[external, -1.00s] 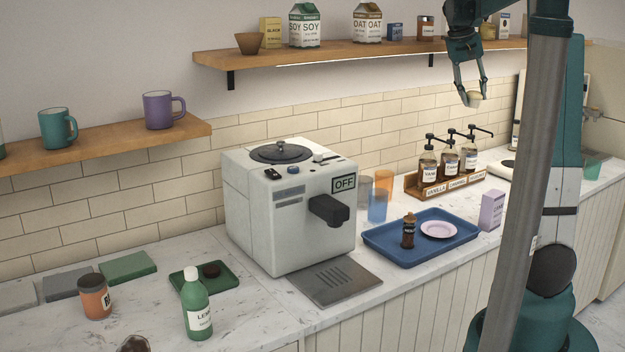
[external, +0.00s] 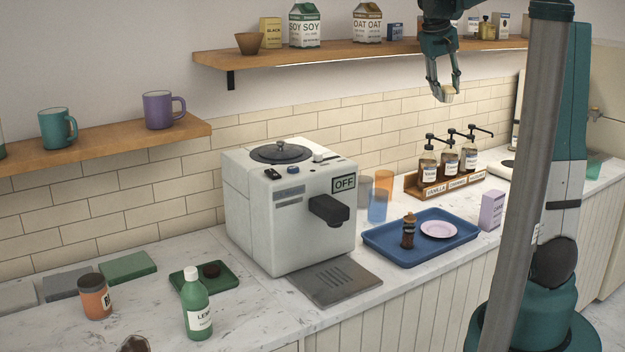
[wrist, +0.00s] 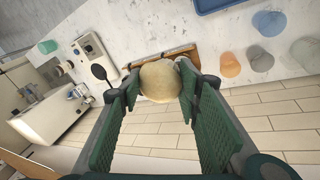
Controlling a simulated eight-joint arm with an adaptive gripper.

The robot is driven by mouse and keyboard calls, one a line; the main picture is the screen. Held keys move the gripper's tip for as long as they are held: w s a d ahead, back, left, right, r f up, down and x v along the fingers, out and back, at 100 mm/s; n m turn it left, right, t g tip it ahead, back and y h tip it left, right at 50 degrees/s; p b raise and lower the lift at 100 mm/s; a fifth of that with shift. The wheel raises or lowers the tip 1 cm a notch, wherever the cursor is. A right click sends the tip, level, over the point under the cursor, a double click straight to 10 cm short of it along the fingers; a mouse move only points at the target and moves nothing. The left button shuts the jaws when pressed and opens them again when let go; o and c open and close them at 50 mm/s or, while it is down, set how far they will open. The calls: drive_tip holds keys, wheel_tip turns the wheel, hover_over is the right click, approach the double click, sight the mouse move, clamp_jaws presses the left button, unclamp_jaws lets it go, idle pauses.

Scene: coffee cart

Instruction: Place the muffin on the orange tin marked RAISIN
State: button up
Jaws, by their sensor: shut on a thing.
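My gripper (external: 445,89) is shut on the muffin (external: 447,97), a small pale piece held in the air in front of the tiled wall, below the shelf. In the wrist view the muffin (wrist: 160,84) sits between the two green finger pads. An orange tin (external: 95,300) with a dark lid stands on the left counter, far from my gripper; its label is turned partly away and I cannot read it fully. The orange tin on the wall shelf is hidden behind my gripper.
The shelf (external: 330,56) carries several cartons and boxes. Below are syrup bottles in a wooden rack (external: 442,190), a blue tray (external: 400,258) with a pink plate, and the coffee machine (external: 290,205). A green bottle (external: 196,305) stands right of the left-counter tin.

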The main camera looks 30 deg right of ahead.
drive_tip(key=w+a+n+t+y+p, duration=0.2)
drive_tip(key=a+n, duration=0.7)
drive_tip(key=a, duration=2.2)
drive_tip(key=w+a+n+t+y+p, duration=0.2)
drive_tip(key=a+n, duration=0.6)
drive_tip(key=a, duration=2.4)
drive_tip(key=s+a+f+n+y, duration=0.1)
drive_tip(key=s+a+f+n, duration=0.3)
drive_tip(key=a, duration=1)
drive_tip(key=s+a+f+n+g, duration=0.1)
drive_tip(key=a+f, duration=0.5)
drive_tip(key=a, duration=0.8)
drive_tip(key=s+a+f+n+y, duration=0.1)
drive_tip(key=s+a+f+n, duration=0.3)
drive_tip(key=a, duration=0.9)
drive_tip(key=w+a+f, duration=0.4)
drive_tip(key=w+a, duration=0.4)
drive_tip(key=a, duration=0.2)
drive_tip(key=shift+a+f+y, duration=0.25)
drive_tip(key=shift+a+y, duration=0.05)
drive_tip(key=shift+f, duration=0.1)
drive_tip(key=shift+f, duration=3.05)
drive_tip(key=shift+w, duration=0.1)
